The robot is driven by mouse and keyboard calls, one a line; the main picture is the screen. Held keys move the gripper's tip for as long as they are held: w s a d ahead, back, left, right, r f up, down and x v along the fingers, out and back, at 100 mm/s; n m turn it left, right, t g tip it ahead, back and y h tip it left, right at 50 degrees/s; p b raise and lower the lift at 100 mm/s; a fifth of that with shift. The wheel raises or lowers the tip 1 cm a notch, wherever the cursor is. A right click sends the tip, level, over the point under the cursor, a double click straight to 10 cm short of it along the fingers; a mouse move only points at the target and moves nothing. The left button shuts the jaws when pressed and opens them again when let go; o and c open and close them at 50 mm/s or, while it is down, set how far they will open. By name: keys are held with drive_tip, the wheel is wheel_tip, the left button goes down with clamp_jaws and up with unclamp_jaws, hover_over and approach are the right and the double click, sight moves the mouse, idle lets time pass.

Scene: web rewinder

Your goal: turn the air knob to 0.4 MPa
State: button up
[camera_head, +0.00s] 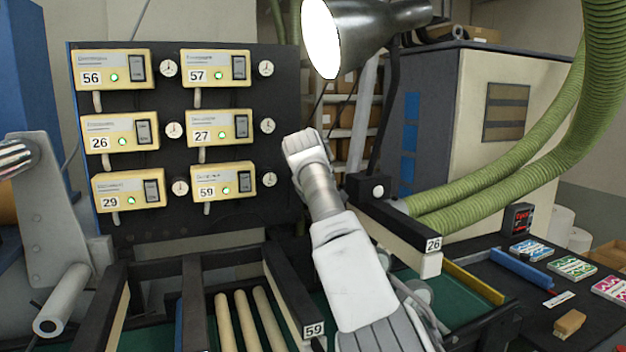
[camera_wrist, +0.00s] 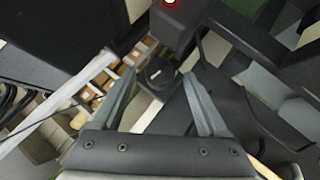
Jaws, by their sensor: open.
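In the wrist view, a dark round knob (camera_wrist: 158,73) with a small white mark on its face lies between the spread fingers of my gripper (camera_wrist: 158,79). The fingers are open, one on each side of it, with gaps visible. I cannot tell how far the knob is from the fingertips in depth. In the head view my pale arm reaches up from the bottom to the right of the black panel; the fingers and this knob cannot be made out there. Small white dial gauges (camera_head: 168,68) sit beside the yellow boxes (camera_head: 114,69); their readings are too small to tell.
The black panel (camera_head: 150,228) stands at left. A lamp (camera_head: 375,30) hangs above my arm. Green hoses (camera_head: 500,190) and a black bar labelled 26 (camera_head: 400,222) lie to the right. A red light (camera_wrist: 169,3) shows above the knob in the wrist view.

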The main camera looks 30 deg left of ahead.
drive_tip(key=b+v, duration=0.5)
drive_tip(key=v, duration=1.1)
drive_tip(key=shift+b, duration=0.4)
drive_tip(key=shift+w+d+f, duration=0.1)
